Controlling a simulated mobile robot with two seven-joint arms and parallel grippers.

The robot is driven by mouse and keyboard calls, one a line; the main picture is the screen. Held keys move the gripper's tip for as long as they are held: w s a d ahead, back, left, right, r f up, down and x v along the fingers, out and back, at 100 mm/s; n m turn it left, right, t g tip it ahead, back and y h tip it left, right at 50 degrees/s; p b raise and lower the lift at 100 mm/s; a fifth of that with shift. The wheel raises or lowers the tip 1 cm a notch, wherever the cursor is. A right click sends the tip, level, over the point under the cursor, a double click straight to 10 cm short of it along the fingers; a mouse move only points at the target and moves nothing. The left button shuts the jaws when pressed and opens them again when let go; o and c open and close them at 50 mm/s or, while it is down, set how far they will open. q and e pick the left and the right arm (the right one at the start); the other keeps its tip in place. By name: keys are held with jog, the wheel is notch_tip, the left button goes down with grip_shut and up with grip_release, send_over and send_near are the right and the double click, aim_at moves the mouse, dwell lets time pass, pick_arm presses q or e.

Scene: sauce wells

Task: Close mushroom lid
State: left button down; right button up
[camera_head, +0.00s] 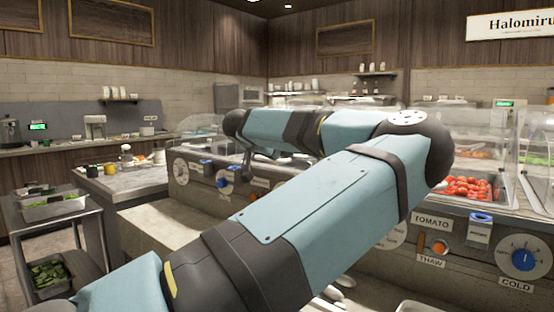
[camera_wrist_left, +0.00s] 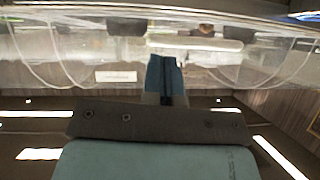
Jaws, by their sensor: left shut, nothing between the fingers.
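My left arm crosses the head view and folds back to the left over the counter. My left gripper (camera_head: 247,160) is small and partly hidden at the arm's far end. In the left wrist view the blue fingers of my left gripper (camera_wrist_left: 165,65) are shut and empty. They overlap a clear curved lid (camera_wrist_left: 80,50) in that view; I cannot tell whether they touch it. A clear lid (camera_head: 203,123) also shows behind the arm in the head view. No mushroom label is readable, so I cannot tell which lid is the mushroom one. My right gripper is out of view.
A bin of tomatoes (camera_head: 467,187) under a clear cover stands right of my elbow, above a TOMATO label (camera_head: 433,222) and a blue COLD knob (camera_head: 523,259). A side table (camera_head: 125,178) and a cart with trays (camera_head: 55,208) stand at the left.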

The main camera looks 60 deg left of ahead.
pick_arm(q)
jog(key=s+f+p+v, duration=0.1)
jog(key=v, duration=1)
jog(key=shift+d+f+p, duration=0.15)
jog(key=shift+f+p, duration=0.15)
jog(key=shift+p, duration=0.1)
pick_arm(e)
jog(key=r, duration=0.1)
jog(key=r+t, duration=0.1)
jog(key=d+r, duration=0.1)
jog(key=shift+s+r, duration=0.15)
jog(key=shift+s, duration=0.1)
pick_arm(q)
jog(key=shift+w, duration=0.1)
